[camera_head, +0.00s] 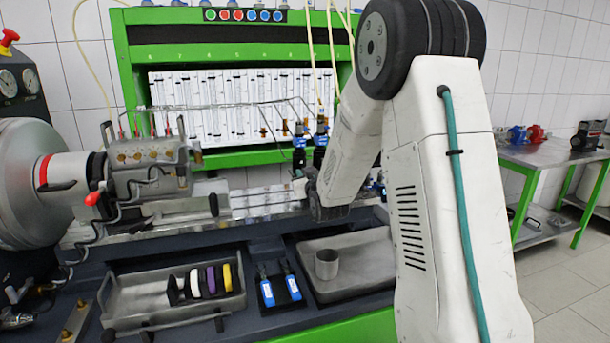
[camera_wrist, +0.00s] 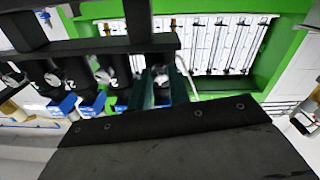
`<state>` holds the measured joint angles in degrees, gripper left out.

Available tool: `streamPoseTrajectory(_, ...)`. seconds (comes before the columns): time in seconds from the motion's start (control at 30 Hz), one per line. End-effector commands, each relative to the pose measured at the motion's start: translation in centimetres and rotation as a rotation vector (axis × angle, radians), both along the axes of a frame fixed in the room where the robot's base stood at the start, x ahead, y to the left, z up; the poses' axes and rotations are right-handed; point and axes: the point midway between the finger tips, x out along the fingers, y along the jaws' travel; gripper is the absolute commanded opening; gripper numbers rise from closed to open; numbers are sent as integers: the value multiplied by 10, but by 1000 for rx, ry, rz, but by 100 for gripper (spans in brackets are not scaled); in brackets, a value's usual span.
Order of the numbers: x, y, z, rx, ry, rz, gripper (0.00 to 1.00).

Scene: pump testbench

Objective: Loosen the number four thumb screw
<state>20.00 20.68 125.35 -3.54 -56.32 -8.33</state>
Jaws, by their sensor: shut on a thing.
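In the wrist view, my gripper (camera_wrist: 162,92) has its two dark fingers around a small grey thumb screw (camera_wrist: 161,78). The fingers close on its sides and hide much of it. It is on a row of black holders (camera_wrist: 117,72) with blue lower parts. White numerals show on holders to the left, but the number at my gripper is hidden. Other thumb screws (camera_wrist: 102,72) stand to the left. Two blue-and-black holders (camera_head: 300,145) show just left of the arm.
A dark bar (camera_wrist: 90,47) crosses above the holders in the wrist view. The green testbench (camera_head: 125,60) carries a panel of glass tubes. A pump (camera_head: 150,160) sits at left. Below are a tool tray (camera_head: 150,325) and a metal cup (camera_head: 326,264) in another tray.

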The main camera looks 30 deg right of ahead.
Motion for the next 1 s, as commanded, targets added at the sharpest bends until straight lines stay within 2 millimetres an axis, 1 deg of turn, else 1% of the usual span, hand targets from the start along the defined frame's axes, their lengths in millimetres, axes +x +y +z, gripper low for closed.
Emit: streamPoseTrajectory(1.0,0,1,-2,-924,266,0,0)
